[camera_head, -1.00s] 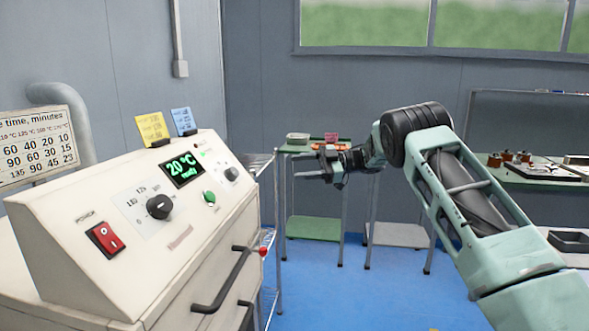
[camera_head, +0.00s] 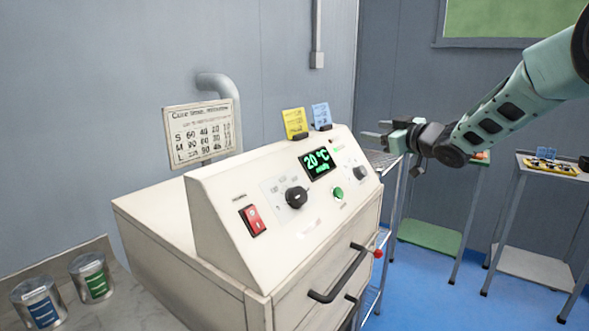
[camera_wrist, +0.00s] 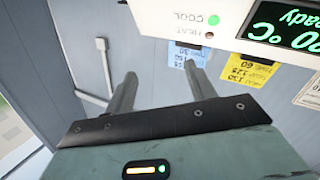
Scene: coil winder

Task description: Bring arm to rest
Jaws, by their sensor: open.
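My gripper (camera_head: 378,130) is in the air at the right of the head view, just to the right of the oven's control panel and pointing left. In the wrist view, my gripper (camera_wrist: 160,85) shows two fingers spread apart with nothing between them. The cream oven (camera_head: 210,225) stands in the middle of the head view. Its display (camera_head: 318,162) reads 20 °C in green. The display also shows upside down in the wrist view (camera_wrist: 285,22), with a lit green COOL lamp (camera_wrist: 213,20).
A red power switch (camera_head: 253,220), black knobs and a door handle (camera_head: 338,275) face my side. A yellow card (camera_head: 294,122) and a blue card (camera_head: 321,115) stand on the oven top. Two cans stand at lower left. A wire rack and small tables stand behind my arm. Blue floor is clear.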

